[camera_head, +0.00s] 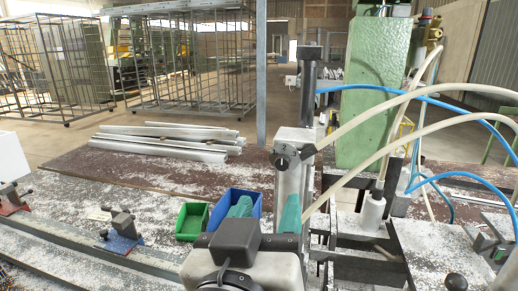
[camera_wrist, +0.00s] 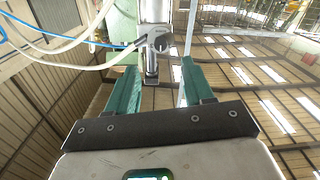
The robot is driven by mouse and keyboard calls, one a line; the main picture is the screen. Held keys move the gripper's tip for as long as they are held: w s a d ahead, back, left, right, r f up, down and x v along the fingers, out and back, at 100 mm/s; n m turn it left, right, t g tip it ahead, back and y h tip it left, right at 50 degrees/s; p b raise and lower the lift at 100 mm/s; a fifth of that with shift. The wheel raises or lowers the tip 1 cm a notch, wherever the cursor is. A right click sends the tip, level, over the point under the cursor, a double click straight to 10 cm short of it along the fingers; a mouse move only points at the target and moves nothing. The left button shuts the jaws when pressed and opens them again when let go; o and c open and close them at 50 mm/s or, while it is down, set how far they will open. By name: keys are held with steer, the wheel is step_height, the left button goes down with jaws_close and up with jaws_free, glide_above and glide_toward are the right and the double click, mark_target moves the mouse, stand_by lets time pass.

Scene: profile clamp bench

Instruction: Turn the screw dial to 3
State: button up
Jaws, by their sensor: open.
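The screw dial (camera_head: 281,162) is a small dark knob on the front of a silver upright block in the middle of the head view. In the wrist view the dial (camera_wrist: 162,43) shows on the silver column, beyond the fingertips. Its marks and setting are too small to read. My gripper (camera_head: 266,205) has teal fingers, apart and empty, below and in front of the dial in the head view. In the wrist view my gripper (camera_wrist: 158,66) has its fingers on either side of the column's line of sight, with nothing between them. It does not touch the dial.
A blue bin (camera_head: 226,210) and a green bin (camera_head: 190,222) stand left of my gripper. A small blue-based clamp (camera_head: 121,232) sits farther left. Metal profiles (camera_head: 170,140) lie behind. Pale hoses (camera_head: 365,163) and blue hoses (camera_head: 450,98) arch on the right, near a green machine column (camera_head: 370,90).

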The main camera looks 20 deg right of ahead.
mark_target(281, 166)
steer(key=p+x, duration=0.1)
steer(key=x, duration=0.2)
steer(key=p+x, duration=0.1)
steer(key=x, duration=0.3)
steer(key=p+x, duration=0.1)
steer(key=x, duration=0.2)
steer(key=shift+w+d+r, duration=0.15)
steer(key=shift+w+r, duration=0.15)
steer(key=shift+w, duration=0.1)
jaws_close()
